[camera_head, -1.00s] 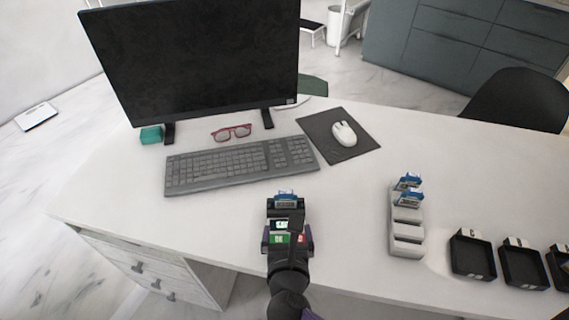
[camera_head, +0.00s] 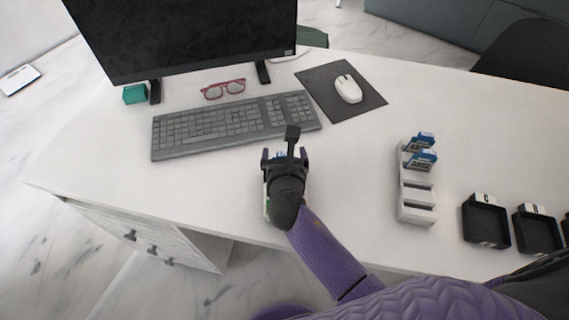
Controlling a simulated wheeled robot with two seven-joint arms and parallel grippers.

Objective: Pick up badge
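My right gripper (camera_head: 285,156) is over the desk in front of the keyboard, its fingers spread apart. A small blue-topped badge (camera_head: 280,156) shows between the fingers, mostly hidden by the gripper; I cannot see whether they touch it. A white edge and a bit of green show beside my wrist, but what they belong to is hidden. Two more blue and white badges (camera_head: 423,158) stand in the upper slots of a white stepped rack (camera_head: 416,213) to the right. The lower slots are empty. My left gripper is out of view.
A grey keyboard (camera_head: 232,126), red glasses (camera_head: 223,88) and a monitor (camera_head: 180,35) are beyond the gripper. A white mouse (camera_head: 348,89) sits on a dark mat (camera_head: 374,101). Black trays (camera_head: 486,223) stand at the right. The desk between gripper and rack is clear.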

